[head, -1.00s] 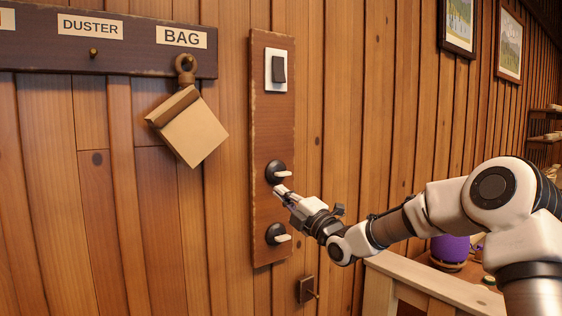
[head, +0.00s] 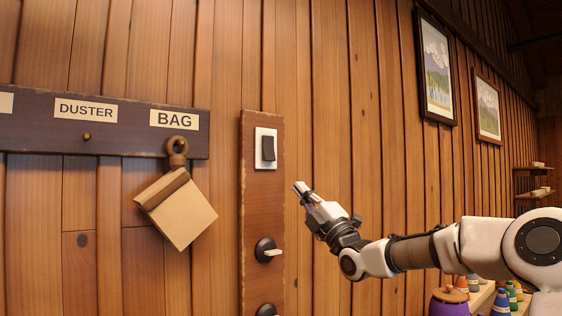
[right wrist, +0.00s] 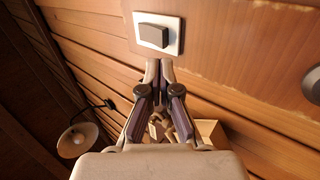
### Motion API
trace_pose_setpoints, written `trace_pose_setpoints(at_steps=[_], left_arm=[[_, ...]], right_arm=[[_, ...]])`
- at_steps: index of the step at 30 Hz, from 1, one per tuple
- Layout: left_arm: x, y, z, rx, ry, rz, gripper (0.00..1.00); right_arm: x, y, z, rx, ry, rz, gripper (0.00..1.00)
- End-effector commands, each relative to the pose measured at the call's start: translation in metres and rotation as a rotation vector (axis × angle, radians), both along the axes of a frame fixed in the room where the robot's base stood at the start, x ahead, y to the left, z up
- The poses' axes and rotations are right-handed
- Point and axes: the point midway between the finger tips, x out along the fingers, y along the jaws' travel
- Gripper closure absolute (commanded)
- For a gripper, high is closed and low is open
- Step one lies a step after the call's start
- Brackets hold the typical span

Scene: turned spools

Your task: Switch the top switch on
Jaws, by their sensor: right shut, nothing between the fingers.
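The top switch (head: 268,148) is a dark rocker on a white plate, near the top of a brown wooden board (head: 248,220) on the wall. It also shows at the top of the right wrist view (right wrist: 154,36). My right gripper (head: 300,188) is shut and empty, to the right of and a little below the switch, apart from it. In the right wrist view its fingertips (right wrist: 160,64) lie just below the switch plate. I cannot tell whether the rocker is on or off. My left gripper is not in view.
Two dark knobs with pale levers sit lower on the board, one at mid-height (head: 266,250) and one lower (head: 267,310). A tan bag (head: 176,208) hangs from a peg rail (head: 30,136) at left. Framed pictures (head: 436,70) hang at right. A lamp (right wrist: 78,138) shows in the wrist view.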

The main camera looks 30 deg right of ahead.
Motion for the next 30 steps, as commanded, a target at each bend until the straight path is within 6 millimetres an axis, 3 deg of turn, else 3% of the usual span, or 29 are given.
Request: trace_pose_setpoints(at_steps=[3,13,26,30], left_arm=[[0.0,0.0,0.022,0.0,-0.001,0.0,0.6],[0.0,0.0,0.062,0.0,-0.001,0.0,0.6],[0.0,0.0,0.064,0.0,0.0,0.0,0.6],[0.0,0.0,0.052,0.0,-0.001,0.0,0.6]], right_arm=[[0.022,0.003,0.023,-0.003,0.003,-0.001,1.0],[0.072,0.007,0.059,-0.002,0.003,0.0,1.0],[0.081,0.007,0.061,0.001,0.001,0.001,1.0],[0.085,0.007,0.056,0.001,-0.028,-0.001,1.0]])
